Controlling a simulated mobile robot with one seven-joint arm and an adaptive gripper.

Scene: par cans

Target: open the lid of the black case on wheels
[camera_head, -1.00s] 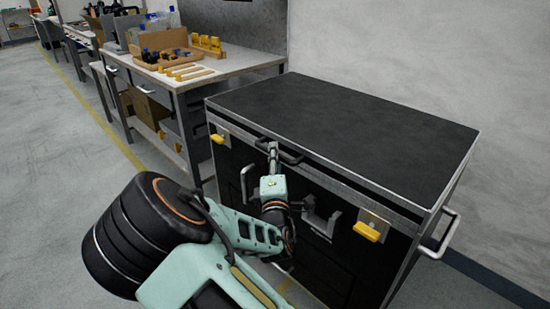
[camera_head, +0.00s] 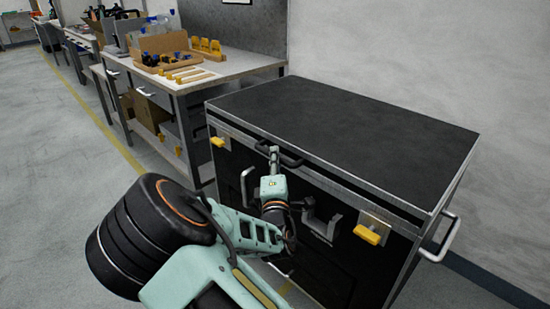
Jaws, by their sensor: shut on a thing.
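The black case (camera_head: 330,267) has metal edges and stands at the right, near the wall. Its flat black lid (camera_head: 350,130) lies level across the top and looks down. A dark lid handle (camera_head: 290,160) is at the lid's front edge, left of the middle. My gripper (camera_head: 274,153) is shut on this handle from the front; its fingertips are small and partly merge with the handle. A yellow latch (camera_head: 217,142) is on the front at the left, and another yellow latch (camera_head: 367,235) at the right. My arm hides part of the case front and its wheels are out of sight.
A workbench (camera_head: 245,66) with wooden trays and yellow items stands behind, to the left of the case. A side handle (camera_head: 441,247) sticks out from the case's right side. The grey wall (camera_head: 420,50) is close behind it. Open floor (camera_head: 60,180) lies to the left.

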